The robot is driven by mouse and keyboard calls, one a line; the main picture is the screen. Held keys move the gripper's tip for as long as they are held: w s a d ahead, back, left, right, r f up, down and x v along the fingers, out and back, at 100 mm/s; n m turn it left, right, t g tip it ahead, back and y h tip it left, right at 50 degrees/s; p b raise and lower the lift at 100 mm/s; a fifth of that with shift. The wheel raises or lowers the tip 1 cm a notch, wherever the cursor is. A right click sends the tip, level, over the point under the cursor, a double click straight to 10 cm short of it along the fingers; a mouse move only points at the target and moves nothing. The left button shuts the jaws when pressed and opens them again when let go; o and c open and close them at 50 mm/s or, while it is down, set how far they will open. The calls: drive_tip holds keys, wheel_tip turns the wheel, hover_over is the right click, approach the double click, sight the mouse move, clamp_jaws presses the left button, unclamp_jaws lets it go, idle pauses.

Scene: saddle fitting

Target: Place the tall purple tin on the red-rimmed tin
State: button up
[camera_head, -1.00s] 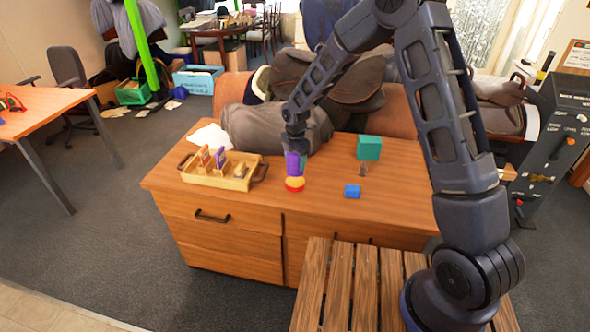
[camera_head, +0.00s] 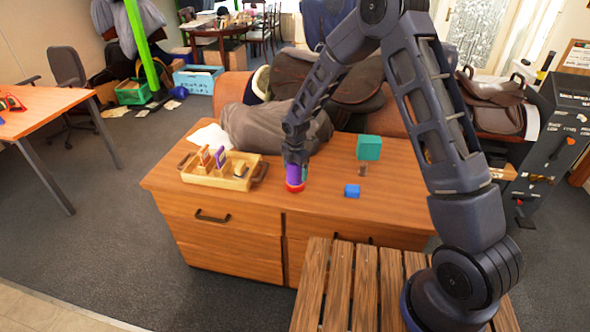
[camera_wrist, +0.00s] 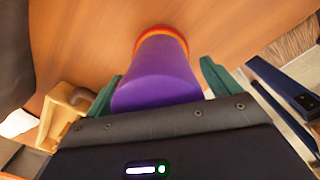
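The tall purple tin (camera_head: 293,172) stands on the red-rimmed tin (camera_head: 296,187) on the wooden cabinet, looking slightly tilted in the head view. In the wrist view the purple tin (camera_wrist: 158,75) fills the middle, and the red and orange rim (camera_wrist: 162,32) shows around its far end. My gripper (camera_head: 295,164) is around the purple tin. Its teal fingers (camera_wrist: 161,72) flank the tin, with a narrow gap visible at the right finger, so they look slightly open. The upper end of the purple tin is partly hidden by my gripper's palm.
A wooden tray (camera_head: 232,180) with upright pieces stands to the left. A grey bag (camera_head: 270,128) lies behind. The cabinet's front area is clear.

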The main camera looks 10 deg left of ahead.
wheel_tip(320, 180, up, 12)
drive_tip(key=shift+s+d+r, duration=0.1)
drive_tip(key=shift+r, duration=0.05)
idle(0.7)
drive_tip(key=s+d+r+m+t, duration=0.1)
drive_tip(key=d+r+m, duration=0.6)
drive_tip(key=d+r, duration=0.45)
drive_tip(key=s+d+r+m+t, duration=0.15)
drive_tip(key=d+r+m, duration=0.6)
drive_tip(key=d, duration=0.75)
drive_tip(key=s+d+r+m+t, duration=0.1)
drive_tip(key=s+d+r+m, duration=0.2)
drive_tip(key=s+d+m, duration=0.4)
drive_tip(key=s+d+r+m+t, duration=0.1)
drive_tip(key=s+d+r+m, duration=0.3)
drive_tip(key=s+d, duration=0.9)
drive_tip(key=s+m, duration=0.1)
drive_tip(key=m, duration=0.2)
drive_tip(key=shift+d, duration=0.2)
